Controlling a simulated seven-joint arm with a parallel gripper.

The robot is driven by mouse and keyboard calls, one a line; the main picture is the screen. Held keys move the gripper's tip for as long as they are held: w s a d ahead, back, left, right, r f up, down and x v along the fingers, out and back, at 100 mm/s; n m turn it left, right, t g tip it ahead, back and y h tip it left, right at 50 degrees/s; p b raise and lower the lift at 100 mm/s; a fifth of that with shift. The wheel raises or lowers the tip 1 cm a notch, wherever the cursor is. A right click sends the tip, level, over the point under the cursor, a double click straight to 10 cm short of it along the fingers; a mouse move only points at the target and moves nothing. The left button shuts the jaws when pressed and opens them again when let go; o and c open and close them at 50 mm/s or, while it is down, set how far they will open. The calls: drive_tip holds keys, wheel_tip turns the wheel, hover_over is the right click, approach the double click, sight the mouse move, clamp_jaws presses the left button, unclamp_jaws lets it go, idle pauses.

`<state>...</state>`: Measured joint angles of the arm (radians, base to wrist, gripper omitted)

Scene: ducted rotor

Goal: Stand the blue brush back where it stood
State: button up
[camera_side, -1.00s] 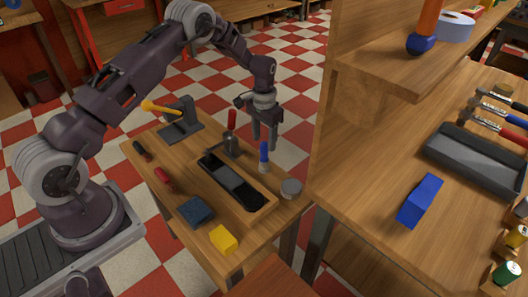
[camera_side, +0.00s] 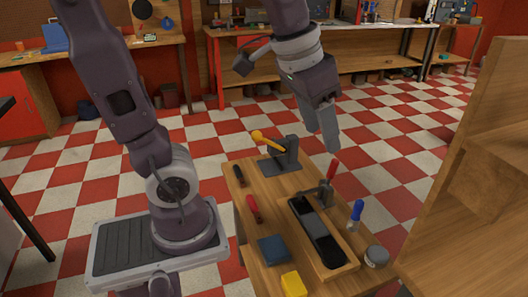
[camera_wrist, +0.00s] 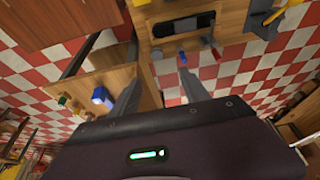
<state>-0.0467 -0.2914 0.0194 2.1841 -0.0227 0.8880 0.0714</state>
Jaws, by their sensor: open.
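The blue brush (camera_side: 356,213) stands roughly upright at the right side of the small wooden table, beside the dark-lined tray and behind the round tin. It has a blue handle above a pale lower end. My gripper (camera_side: 323,140) hangs above the table, up and to the left of the brush in the side view, apart from it. Its fingers are open with nothing between them. In the wrist view, the gripper (camera_wrist: 160,78) shows its two fingers spread, with a small blue top, likely the brush (camera_wrist: 182,57), near the tip of the right finger.
The wooden tray (camera_side: 345,262), red-handled clamp (camera_side: 329,180), round tin (camera_side: 376,257), yellow block (camera_side: 293,285), dark blue block (camera_side: 273,249), red-handled tool (camera_side: 253,208) and yellow-handled grey fixture (camera_side: 285,160) crowd the table. A tall wooden shelf unit (camera_side: 465,190) stands to the right.

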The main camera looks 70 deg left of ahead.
drive_tip(key=s+d+f+t, duration=0.1)
drive_tip(key=s+f, duration=0.1)
drive_tip(key=s, duration=0.9)
drive_tip(key=shift+d, duration=0.1)
idle(0.5)
